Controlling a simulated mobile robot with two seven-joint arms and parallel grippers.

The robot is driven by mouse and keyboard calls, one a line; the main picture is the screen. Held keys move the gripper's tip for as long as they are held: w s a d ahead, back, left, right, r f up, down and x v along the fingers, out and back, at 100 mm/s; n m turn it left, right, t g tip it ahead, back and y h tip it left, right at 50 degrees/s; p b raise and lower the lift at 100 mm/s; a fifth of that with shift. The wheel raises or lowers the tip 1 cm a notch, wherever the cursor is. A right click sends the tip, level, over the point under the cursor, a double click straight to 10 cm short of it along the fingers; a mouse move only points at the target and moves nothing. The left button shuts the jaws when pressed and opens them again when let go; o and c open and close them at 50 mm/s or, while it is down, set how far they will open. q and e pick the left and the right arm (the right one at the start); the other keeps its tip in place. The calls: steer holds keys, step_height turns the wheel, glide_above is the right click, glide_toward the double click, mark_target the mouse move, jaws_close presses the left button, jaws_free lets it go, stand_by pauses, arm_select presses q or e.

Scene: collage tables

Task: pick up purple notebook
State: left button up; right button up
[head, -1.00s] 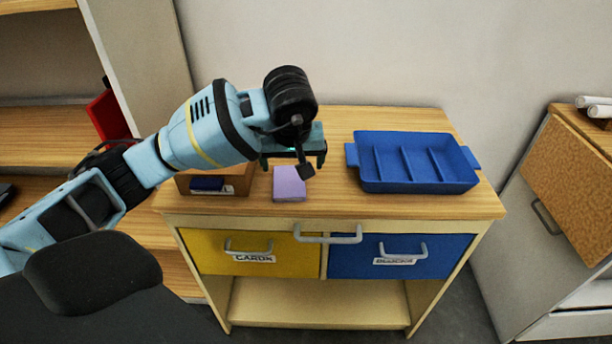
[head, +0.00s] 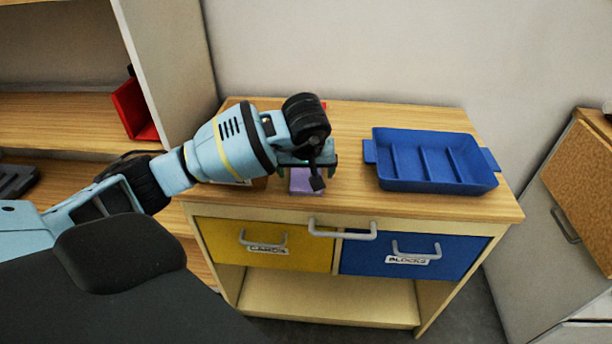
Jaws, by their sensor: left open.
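The purple notebook (head: 301,184) lies on the wooden top of the cabinet (head: 350,187), left of the blue tray. My left gripper (head: 302,183) is open and is right over the notebook in the head view, its fingers pointing down. The gripper hides the notebook's far part. I cannot tell whether the fingers touch it. My right gripper is not in view.
A blue divided tray (head: 432,162) stands to the right on the cabinet top. Below are a yellow drawer (head: 300,242) and a blue drawer (head: 365,258) with handles. A red object (head: 134,108) stands on the shelf at left.

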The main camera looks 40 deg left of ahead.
mark_target(306, 178)
arm_select(q)
steer(key=shift+w+f, duration=0.1)
steer(key=shift+f, duration=0.15)
steer(key=shift+c, duration=0.4)
steer(key=c, duration=1)
steer(key=shift+r, duration=0.15)
steer(key=shift+r, duration=0.6)
step_height(306, 178, up, 2)
steer(key=shift+r, duration=0.15)
steer(key=s+d, duration=0.2)
steer(key=s, duration=0.2)
steer(key=s+d+r, duration=0.1)
steer(key=s+d, duration=0.2)
steer(key=s, duration=0.2)
steer(key=s+d, duration=0.2)
steer(key=s, duration=0.3)
steer(key=shift+d+r, duration=0.15)
steer(key=shift+d, duration=0.25)
steer(key=shift+w+d, duration=0.1)
